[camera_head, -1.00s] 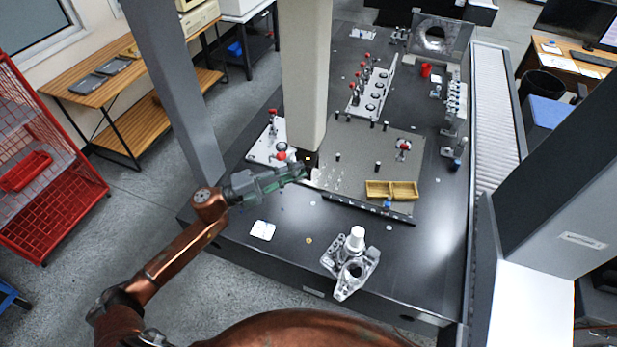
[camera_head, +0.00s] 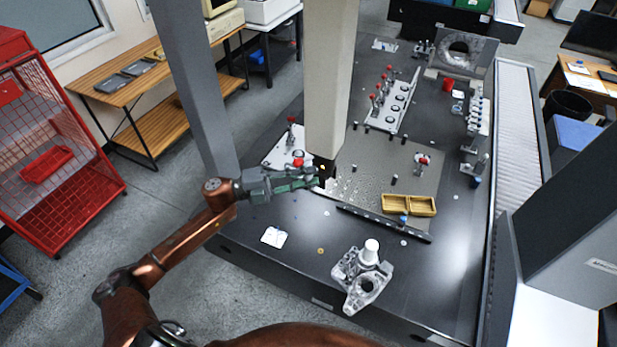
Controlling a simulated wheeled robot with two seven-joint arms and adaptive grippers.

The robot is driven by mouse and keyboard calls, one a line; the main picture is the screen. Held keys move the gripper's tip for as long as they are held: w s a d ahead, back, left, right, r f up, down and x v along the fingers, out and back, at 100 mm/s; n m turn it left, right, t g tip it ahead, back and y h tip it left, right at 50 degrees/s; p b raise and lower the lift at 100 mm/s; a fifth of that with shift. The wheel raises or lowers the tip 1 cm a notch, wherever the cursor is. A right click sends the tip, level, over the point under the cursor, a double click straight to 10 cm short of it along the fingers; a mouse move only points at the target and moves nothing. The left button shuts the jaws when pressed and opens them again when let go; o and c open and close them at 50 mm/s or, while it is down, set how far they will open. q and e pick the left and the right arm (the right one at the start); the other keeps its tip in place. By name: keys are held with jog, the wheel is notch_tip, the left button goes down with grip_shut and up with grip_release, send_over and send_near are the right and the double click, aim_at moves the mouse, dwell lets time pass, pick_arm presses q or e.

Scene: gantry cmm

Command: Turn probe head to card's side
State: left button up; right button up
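The probe head (camera_head: 325,172) is a small dark piece under the pale vertical column (camera_head: 330,80), above the table's left side. My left gripper (camera_head: 312,180) reaches in from the left, with its green-grey fingers right at the probe head. The fingers overlap the probe head's lower left in the picture. I cannot tell whether they touch it or how far they are parted. A white card (camera_head: 274,236) with small blue marks lies flat on the dark table, below and left of the probe head. My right gripper is not in view.
The dark table (camera_head: 300,225) carries a perforated plate (camera_head: 375,180), a yellow divided tray (camera_head: 422,206), a black bar (camera_head: 385,223) and a grey metal casting (camera_head: 362,285) at the front. A grey gantry post (camera_head: 195,90) stands close behind my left arm.

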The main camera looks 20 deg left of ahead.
pick_arm(q)
jog(key=v, duration=1.2)
